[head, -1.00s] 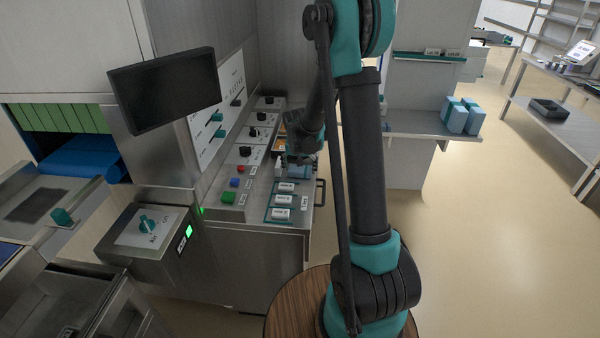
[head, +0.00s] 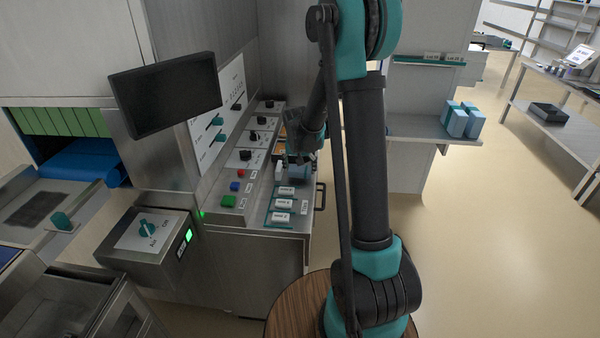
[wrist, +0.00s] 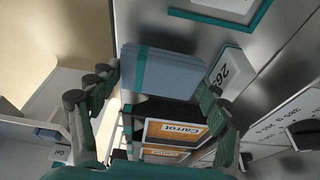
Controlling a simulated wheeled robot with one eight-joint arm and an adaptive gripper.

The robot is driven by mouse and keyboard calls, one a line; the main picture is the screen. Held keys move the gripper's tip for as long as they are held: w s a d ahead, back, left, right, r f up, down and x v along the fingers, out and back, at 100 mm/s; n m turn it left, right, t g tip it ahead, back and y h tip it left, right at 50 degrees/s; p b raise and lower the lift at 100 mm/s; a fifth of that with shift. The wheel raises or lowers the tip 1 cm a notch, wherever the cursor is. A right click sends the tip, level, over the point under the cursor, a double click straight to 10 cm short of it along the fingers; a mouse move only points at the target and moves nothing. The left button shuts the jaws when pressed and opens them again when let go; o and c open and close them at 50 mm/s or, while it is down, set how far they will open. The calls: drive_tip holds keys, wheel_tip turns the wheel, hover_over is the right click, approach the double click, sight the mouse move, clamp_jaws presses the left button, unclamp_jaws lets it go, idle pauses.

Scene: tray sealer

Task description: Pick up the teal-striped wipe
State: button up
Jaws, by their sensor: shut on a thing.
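The teal-striped wipe (wrist: 165,72) is a folded blue-grey cloth with a teal band near its left end in the wrist view. My gripper (wrist: 160,88) has one finger at each end of the wipe and is shut on it. In the head view the wipe (head: 299,173) is small and partly hidden under my gripper (head: 299,160), above the back of the steel counter. I cannot tell whether it touches the surface beneath.
Orange-edged Carrot labels (wrist: 177,131) lie just below the wipe in the wrist view. A white block (wrist: 232,70) stands close to its right. White date blocks (head: 283,204) sit on a teal-edged tray. Control knobs and buttons (head: 229,201) line the counter's left.

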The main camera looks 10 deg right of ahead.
sight(300, 169)
wheel_tip(300, 169, up, 18)
idle(0.3)
drive_tip(key=shift+r, duration=0.1)
drive_tip(key=o, duration=0.4)
drive_tip(key=shift+c, duration=0.2)
drive_tip(key=c, duration=0.3)
drive_tip(key=shift+s, duration=0.1)
